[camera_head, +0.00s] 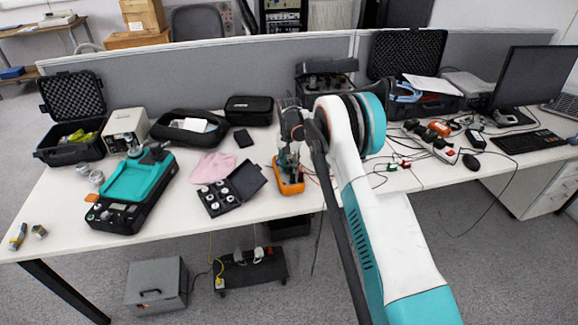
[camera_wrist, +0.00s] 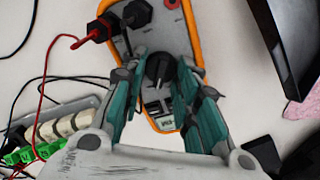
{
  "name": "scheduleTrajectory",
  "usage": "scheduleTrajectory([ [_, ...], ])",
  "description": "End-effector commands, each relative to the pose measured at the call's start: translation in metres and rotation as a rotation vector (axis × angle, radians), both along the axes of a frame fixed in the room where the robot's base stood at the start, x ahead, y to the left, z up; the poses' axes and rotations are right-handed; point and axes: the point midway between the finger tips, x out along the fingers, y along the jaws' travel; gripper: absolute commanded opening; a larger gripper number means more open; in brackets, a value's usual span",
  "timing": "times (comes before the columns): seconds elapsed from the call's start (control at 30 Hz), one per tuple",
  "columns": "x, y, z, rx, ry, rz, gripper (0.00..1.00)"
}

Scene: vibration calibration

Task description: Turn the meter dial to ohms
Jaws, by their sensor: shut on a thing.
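The meter (camera_head: 291,187), with an orange rim and grey face, lies on the table in front of my arm in the head view. In the wrist view the meter (camera_wrist: 204,32) has black and red plugs at its top and a small display lower down. Its round black dial (camera_wrist: 159,68) has a light pointer line; the markings around it are too small to read. My gripper (camera_wrist: 161,66) has its teal fingers on either side of the dial, shut on it. In the head view my gripper (camera_head: 289,152) is over the meter and partly hides it.
An open black case of round weights (camera_head: 226,192) and a pink cloth (camera_head: 212,167) lie left of the meter. A teal and black device (camera_head: 132,190) stands further left. Red and black leads run right of the meter, near a power strip (camera_head: 435,142).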

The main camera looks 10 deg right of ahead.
Motion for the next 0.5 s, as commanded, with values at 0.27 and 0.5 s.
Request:
scheduleTrajectory([
  [0.27,-0.0001,-0.0002,0.0,0.0,0.0,-0.107,0.05],
  [0.5,-0.0002,-0.0003,0.0001,0.0,0.0,-0.134,0.05],
])
